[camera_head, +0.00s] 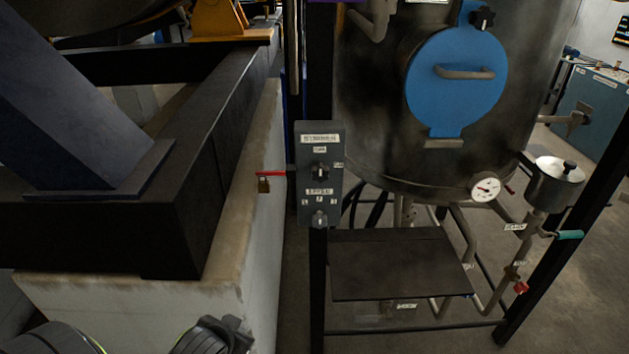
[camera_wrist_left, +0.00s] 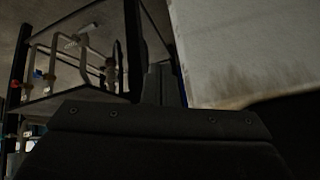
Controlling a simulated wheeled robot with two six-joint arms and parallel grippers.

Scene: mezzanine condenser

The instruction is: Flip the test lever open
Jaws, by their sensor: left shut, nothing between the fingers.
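On the pipework at the lower right of the head view are a teal-handled lever (camera_head: 568,235) and a small red handle (camera_head: 521,287). Small labels hang beside both, too small to read surely, so I cannot tell which is the test lever. The red handle also shows at the left of the left wrist view (camera_wrist_left: 38,73). My left gripper (camera_head: 228,330) is low at the bottom of the head view, beside the concrete plinth and far left of both handles. In the wrist view its fingers (camera_wrist_left: 161,84) are together and empty. My right gripper is out of view.
A dark control box (camera_head: 320,208) on a black post stands between the gripper and the pipework. A dark flat shelf (camera_head: 385,285) sits under the steel tank (camera_head: 375,120). The concrete plinth (camera_head: 240,235) is at left, and a slanted black post (camera_head: 575,215) at right.

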